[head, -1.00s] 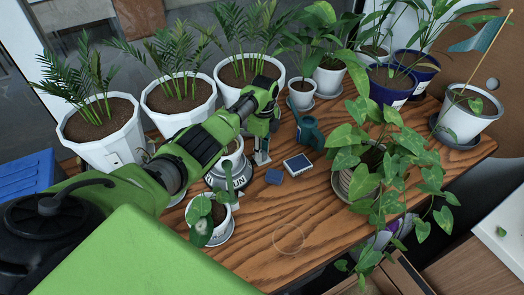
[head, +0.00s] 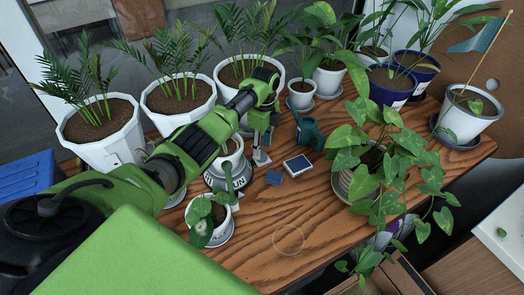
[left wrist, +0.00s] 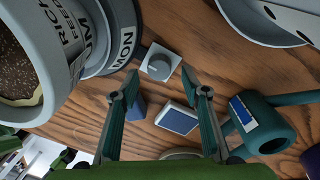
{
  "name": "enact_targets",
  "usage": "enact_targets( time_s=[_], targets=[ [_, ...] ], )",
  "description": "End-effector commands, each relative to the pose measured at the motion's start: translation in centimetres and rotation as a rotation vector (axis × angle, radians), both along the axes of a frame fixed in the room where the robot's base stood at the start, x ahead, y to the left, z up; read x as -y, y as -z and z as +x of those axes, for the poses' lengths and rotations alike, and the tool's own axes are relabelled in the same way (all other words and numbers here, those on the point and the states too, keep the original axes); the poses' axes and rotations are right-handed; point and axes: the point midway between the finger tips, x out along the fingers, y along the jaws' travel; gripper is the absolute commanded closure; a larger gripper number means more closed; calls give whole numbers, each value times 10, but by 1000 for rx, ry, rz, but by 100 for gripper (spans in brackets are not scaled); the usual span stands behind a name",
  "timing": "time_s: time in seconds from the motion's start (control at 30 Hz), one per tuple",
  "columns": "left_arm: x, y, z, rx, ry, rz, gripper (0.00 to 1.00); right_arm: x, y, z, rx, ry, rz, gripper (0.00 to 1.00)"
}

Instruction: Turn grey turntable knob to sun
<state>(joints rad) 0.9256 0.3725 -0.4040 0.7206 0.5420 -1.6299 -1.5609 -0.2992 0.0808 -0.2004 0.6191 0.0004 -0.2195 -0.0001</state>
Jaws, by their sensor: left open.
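The grey turntable (head: 215,183) stands on the wooden table with a plant pot on it. The grey knob (left wrist: 161,64) is a round cap on a pale square plate beside that rim. My left gripper (left wrist: 160,76) is open and empty, its fingertips pointing at the knob's plate, one to each side. I cannot tell whether they touch it. In the head view my left gripper (head: 261,150) hangs just right of the turntable and mostly hides the knob. My right gripper is not in view.
A small blue block (head: 274,177), a white box with a blue top (head: 298,165) and a teal watering can (head: 309,132) stand close right of the gripper. White palm pots (head: 180,108) line the back. A trailing plant (head: 375,165) fills the right. The front table middle is clear.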

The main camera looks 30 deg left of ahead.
Motion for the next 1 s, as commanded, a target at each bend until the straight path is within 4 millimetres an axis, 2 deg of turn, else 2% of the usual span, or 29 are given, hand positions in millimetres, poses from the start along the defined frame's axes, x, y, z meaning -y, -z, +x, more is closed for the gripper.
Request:
enact_targets(
  time_s=[0.2, 0.4, 0.6, 1.0],
  targets=[
    [-1, -50, 4, 5, 1, 0, 58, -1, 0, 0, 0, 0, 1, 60],
    [-1, -80, 5, 2, 0, 1, 58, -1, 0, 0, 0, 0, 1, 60],
    [-1, -91, 5, 0, 0, 1, 58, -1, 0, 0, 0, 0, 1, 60],
    [-1, -91, 5, 0, 0, 0, 58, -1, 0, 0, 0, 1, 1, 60]
  ],
)
